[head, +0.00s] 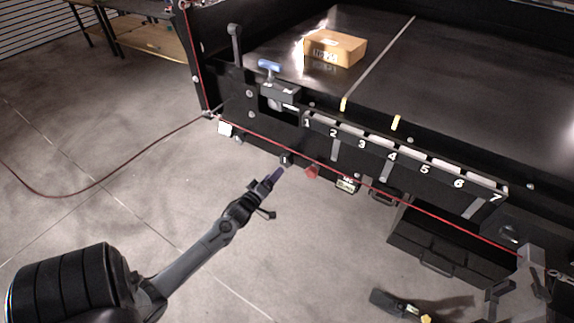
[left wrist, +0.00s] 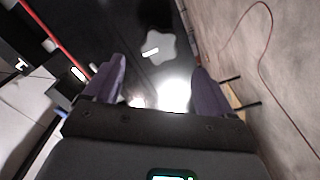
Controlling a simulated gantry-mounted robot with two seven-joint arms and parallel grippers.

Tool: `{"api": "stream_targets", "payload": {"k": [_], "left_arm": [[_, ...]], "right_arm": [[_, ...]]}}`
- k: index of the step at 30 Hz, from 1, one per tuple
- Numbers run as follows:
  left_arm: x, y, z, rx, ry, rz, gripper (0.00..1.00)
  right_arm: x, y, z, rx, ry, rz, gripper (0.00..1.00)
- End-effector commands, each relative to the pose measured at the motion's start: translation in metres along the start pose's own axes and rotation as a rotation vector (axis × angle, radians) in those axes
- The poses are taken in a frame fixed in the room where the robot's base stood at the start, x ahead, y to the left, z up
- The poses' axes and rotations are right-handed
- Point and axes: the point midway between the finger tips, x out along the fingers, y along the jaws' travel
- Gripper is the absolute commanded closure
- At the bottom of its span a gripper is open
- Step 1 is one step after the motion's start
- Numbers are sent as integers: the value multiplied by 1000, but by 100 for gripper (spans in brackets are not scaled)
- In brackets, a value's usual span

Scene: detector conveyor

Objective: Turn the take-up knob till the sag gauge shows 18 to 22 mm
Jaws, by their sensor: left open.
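My left gripper (head: 280,173) reaches in from the left, below the conveyor's front side. In the left wrist view its two purple fingers (left wrist: 158,82) are spread apart with nothing between them. A pale lobed knob (left wrist: 161,47) with a white mark sits on a dark surface beyond the fingertips, apart from them. In the head view, a small dark part with a white mark (head: 285,159) is just past the fingertips; I cannot tell if it is that knob. A small display (head: 347,184) hangs under the conveyor side; its reading is too small to make out.
A red knob (head: 311,171) is close to the right of the left gripper. A red cord (head: 420,207) runs along the conveyor side. A cardboard box (head: 335,47) lies on the belt, near a blue T-handle (head: 269,65). The left floor is mostly clear.

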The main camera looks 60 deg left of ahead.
Motion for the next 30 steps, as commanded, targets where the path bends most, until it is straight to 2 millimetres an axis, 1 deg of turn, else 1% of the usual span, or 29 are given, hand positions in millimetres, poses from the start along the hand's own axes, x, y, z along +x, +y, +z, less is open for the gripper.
{"api": "stream_targets", "payload": {"k": [9,16,22,30], "left_arm": [[50,1,-1,2,2,2,16],[82,1,-1,1,1,1,16],[95,1,-1,2,0,1,16],[98,1,-1,2,0,0,16]], "right_arm": [[5,0,2,0,0,0,57],[10,-1,4,0,-1,-1,57],[12,-1,5,1,-2,-2,57],[13,-2,5,2,-3,-4,57]]}}
